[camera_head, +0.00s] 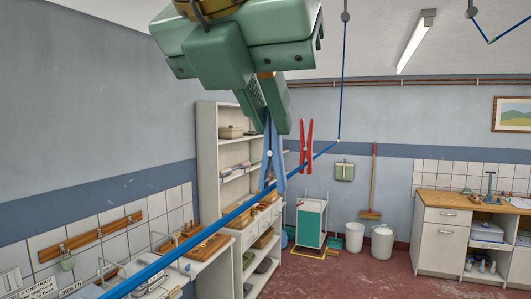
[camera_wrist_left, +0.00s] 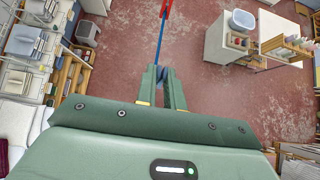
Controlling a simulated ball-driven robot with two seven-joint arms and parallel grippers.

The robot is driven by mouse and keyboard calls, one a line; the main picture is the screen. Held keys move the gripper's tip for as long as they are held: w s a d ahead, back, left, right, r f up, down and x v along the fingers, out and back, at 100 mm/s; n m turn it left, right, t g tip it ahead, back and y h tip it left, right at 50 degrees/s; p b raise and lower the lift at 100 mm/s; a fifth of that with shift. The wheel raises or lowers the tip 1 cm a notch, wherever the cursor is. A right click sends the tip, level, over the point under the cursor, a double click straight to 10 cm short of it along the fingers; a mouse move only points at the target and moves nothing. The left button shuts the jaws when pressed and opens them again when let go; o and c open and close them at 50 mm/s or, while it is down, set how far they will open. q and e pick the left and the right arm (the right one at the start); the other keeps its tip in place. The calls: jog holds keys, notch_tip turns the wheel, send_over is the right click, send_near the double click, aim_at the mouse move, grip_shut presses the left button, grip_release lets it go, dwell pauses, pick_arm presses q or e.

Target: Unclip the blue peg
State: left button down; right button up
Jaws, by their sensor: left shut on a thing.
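The blue peg (camera_head: 271,165) hangs upright on the blue line (camera_head: 225,219), its lower ends at the line. My left gripper (camera_head: 272,127) comes down from above, its green fingers shut on the upper end of the blue peg. In the left wrist view the fingers (camera_wrist_left: 162,88) point away along the line, with a blue bit of the peg (camera_wrist_left: 163,73) between them. The part of the peg inside the fingers is hidden. A red peg (camera_head: 305,145) stands on the line just beyond, apart from the blue one. My right gripper is not in view.
The line rises from lower left to a cord (camera_head: 342,80) hung from the ceiling. A white shelf unit (camera_head: 207,150) stands behind. White buckets (camera_head: 382,243), a trolley (camera_head: 310,224) and a wooden-topped counter (camera_head: 440,200) stand farther off. The air around the pegs is clear.

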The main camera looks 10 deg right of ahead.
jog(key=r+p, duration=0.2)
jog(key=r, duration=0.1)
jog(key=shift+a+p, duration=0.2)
jog(key=shift+p, duration=0.1)
